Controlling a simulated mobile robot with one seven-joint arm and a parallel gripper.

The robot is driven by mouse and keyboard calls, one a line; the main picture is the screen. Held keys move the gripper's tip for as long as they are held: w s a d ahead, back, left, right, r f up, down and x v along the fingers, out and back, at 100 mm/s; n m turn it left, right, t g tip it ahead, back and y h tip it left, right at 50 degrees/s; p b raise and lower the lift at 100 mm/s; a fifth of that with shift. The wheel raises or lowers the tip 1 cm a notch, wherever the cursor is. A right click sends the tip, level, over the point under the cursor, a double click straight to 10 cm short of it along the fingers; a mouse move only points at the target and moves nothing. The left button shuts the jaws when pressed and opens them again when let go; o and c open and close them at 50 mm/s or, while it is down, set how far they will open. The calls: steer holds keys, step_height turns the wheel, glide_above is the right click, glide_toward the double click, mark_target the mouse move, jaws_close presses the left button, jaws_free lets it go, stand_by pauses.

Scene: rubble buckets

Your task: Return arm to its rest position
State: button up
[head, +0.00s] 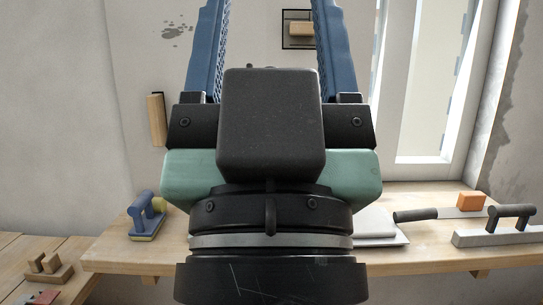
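My gripper (266,22) fills the middle of the head view, seen from behind and pointing up. Its two blue fingers stand wide apart on a black and green body. The fingertips run to or past the top edge of the picture. My gripper and wrist hide the middle of the wooden bench (110,254) behind them.
On the bench are a blue-handled float (147,217), pale flat sheets (376,228), a black-handled trowel (440,214), an orange block (471,201) and a long grey float (500,236). A wooden tool (45,268) lies lower left. A window (428,80) is at right.

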step_height(320, 180, up, 14)
steer(key=p, duration=1.1)
steer(key=shift+p, duration=0.35)
